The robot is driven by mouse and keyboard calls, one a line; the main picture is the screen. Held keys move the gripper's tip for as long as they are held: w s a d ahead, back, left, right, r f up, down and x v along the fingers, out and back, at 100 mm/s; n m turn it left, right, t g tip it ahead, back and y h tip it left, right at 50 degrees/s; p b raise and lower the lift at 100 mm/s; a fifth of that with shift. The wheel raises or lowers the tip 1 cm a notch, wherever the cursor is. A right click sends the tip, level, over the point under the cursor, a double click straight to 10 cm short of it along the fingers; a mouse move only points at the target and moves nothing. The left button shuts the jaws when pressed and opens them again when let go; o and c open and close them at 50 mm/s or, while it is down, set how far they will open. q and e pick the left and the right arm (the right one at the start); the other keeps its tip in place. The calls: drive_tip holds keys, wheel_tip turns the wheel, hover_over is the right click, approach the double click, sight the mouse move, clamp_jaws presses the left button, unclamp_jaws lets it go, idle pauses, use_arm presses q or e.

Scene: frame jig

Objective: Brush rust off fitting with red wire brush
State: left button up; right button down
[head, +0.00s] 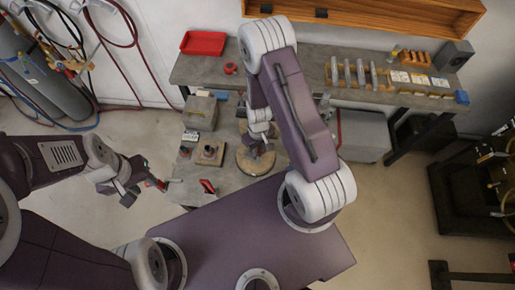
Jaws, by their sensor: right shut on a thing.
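My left gripper (148,180) is over the floor just left of the workbench (235,183). A small red piece with a pale tip (161,185) shows at its fingertips; I cannot tell if the jaws are closed on it. My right gripper (262,137) points down over a round disc (245,164) on the bench. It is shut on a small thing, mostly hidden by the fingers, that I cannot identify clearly. Another red-handled item (207,186) lies at the bench's near edge. I cannot tell which red item is the wire brush.
Two blocks with dark round tops (208,152) stand left of the disc, near a grey box (200,111) and a small labelled box (190,135). A red tray (203,43) lies on the back bench, with a row of tools (362,73) at right. Gas cylinders (50,75) stand far left.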

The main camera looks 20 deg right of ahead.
drive_tip(key=w+d+p, duration=0.1)
drive_tip(key=p, duration=0.2)
drive_tip(key=w+d+p, duration=0.1)
drive_tip(key=d+p, duration=0.1)
drive_tip(key=p, duration=0.1)
drive_tip(key=shift+w+d, duration=0.25)
drive_tip(key=shift+w, duration=0.05)
idle(0.3)
drive_tip(key=shift+s+a+b, duration=0.85)
drive_tip(key=shift+a+b, duration=0.2)
drive_tip(key=shift+b, duration=1.3)
